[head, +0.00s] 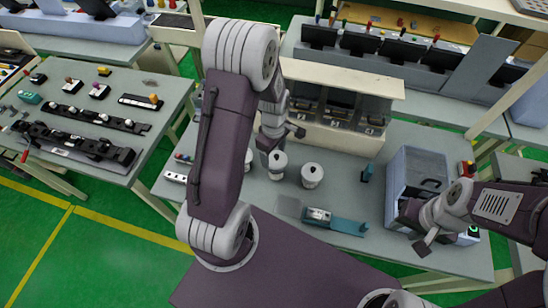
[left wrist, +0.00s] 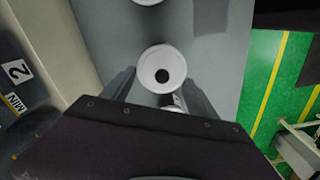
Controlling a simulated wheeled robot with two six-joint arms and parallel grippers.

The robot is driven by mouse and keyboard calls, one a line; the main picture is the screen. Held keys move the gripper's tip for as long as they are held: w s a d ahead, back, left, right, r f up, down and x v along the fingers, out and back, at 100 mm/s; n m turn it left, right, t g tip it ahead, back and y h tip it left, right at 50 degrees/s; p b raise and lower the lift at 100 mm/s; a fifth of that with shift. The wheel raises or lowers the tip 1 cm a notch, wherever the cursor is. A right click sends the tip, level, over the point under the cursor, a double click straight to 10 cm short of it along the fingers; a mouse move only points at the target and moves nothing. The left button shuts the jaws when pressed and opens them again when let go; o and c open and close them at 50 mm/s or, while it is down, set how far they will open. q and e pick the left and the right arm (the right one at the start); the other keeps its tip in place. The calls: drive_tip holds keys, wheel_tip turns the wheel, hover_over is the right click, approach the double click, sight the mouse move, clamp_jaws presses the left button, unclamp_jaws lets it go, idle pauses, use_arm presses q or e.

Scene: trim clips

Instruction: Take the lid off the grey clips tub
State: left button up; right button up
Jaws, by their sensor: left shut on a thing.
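Small pale tubs with round lids stand on the grey bench. The middle tub (head: 276,173) is right under my left gripper (head: 275,148), which comes down from above. In the left wrist view its white lid (left wrist: 152,60) has a dark round centre and sits between the two fingers (left wrist: 160,85). My left gripper is shut on this lid; whether the lid is raised off the tub I cannot tell. A second tub (head: 312,175) stands just to the right. My right gripper (head: 418,228) is at the right, beside a grey bin; its opening is unclear.
A third tub (head: 248,161) is partly hidden behind my left arm. Beyond the tubs stands a cream rack (head: 338,133) with dark compartments. The clear-fronted bin (head: 412,170) stands at the right. A blue-grey fixture (head: 345,226) lies at the bench's near edge.

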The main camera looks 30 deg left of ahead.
use_arm(q)
drive_tip(key=s+d+r+b, duration=0.1)
drive_tip(key=s+d+r, duration=0.1)
drive_tip(key=d+r, duration=0.6)
drive_tip(key=d, duration=0.3)
drive_tip(key=shift+s+d+r+b, duration=0.2)
drive_tip(key=shift+s+r+b, duration=0.05)
drive_tip(key=shift+s+b, duration=0.1)
